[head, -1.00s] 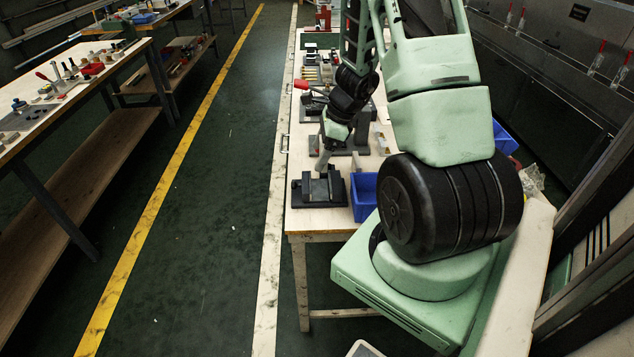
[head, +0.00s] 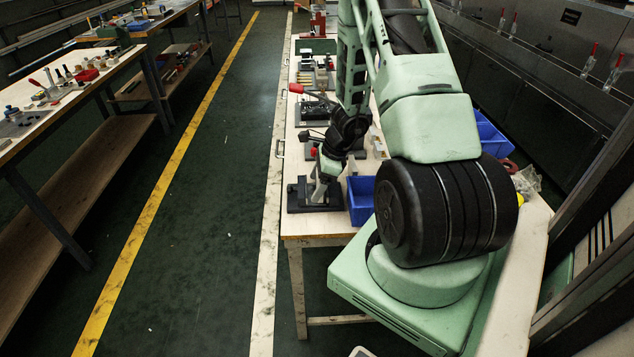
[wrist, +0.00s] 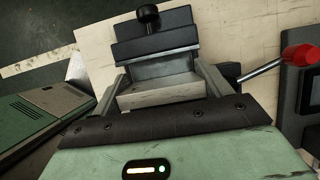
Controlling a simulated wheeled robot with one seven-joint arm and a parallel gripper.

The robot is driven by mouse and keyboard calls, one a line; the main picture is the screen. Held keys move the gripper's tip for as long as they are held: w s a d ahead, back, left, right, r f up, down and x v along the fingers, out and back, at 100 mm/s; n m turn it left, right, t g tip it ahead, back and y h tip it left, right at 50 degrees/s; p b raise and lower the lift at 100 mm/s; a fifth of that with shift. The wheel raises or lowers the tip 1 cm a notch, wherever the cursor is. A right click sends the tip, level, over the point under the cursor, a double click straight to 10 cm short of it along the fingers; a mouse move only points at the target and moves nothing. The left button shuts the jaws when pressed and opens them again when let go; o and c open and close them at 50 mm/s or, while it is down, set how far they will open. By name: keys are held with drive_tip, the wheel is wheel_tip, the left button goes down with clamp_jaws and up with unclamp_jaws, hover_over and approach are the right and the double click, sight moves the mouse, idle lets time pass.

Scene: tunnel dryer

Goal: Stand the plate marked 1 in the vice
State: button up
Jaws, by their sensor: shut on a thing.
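The dark vice (head: 298,196) stands at the near end of the workbench, left of a blue bin. In the wrist view the vice (wrist: 155,48) shows its black jaws and screw knob just beyond my fingers. My gripper (head: 320,186) is low over the vice. In the wrist view my gripper (wrist: 163,80) is shut on a pale grey plate (wrist: 165,95), held between its two fingers. The plate is close against the vice jaw; I cannot tell whether its lower edge sits between the jaws. No mark 1 is readable on it.
Blue bins (head: 361,199) stand right of the vice and further back. A red-handled lever tool (head: 297,88) is behind it on the bench, also seen in the wrist view (wrist: 298,55). The floor aisle to the left is clear.

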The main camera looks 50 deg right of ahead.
drive_tip(key=shift+f, duration=0.15)
drive_tip(key=o, duration=1.2)
